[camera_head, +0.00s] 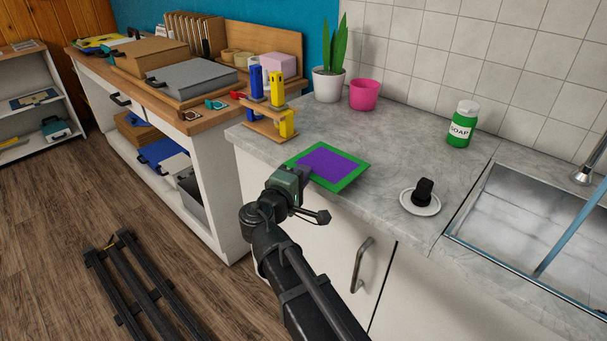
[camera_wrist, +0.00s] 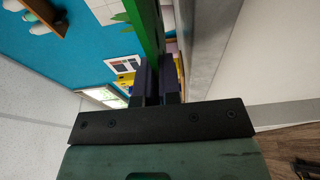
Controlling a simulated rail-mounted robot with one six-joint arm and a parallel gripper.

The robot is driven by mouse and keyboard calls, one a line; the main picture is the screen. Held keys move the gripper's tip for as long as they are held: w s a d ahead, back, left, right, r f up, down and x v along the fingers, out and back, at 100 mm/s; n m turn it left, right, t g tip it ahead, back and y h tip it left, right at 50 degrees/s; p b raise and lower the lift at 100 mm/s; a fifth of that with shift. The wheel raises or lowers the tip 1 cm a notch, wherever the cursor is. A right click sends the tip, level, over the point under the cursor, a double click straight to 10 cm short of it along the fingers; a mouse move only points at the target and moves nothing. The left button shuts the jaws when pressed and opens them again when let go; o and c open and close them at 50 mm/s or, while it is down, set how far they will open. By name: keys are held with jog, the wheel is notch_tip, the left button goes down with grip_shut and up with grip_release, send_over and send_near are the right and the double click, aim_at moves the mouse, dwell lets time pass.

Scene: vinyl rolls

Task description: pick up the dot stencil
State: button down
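The dot stencil, a purple panel in a green frame (camera_head: 345,159), lies about level at the counter's front edge in the head view, its near corner past the edge. No dots can be made out. My gripper (camera_head: 294,176) is at the stencil's front-left side. In the wrist view the green frame (camera_wrist: 145,25) shows nearly edge-on and runs down to the fingers. The two dark fingers of my gripper (camera_wrist: 160,72) are close together and appear shut on the frame's edge. The contact itself is hard to see, and so is any gap beneath the stencil.
A wooden stand (camera_head: 268,128) with blue and yellow holders is just behind the stencil. A white pot (camera_head: 328,86), a pink pot (camera_head: 364,95) and a soap bottle (camera_head: 462,126) stand farther back. A saucer (camera_head: 408,203) with a black object is right, before the sink (camera_head: 500,235).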

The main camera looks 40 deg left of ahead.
notch_tip(320, 180, up, 17)
jog(key=p, duration=1.5)
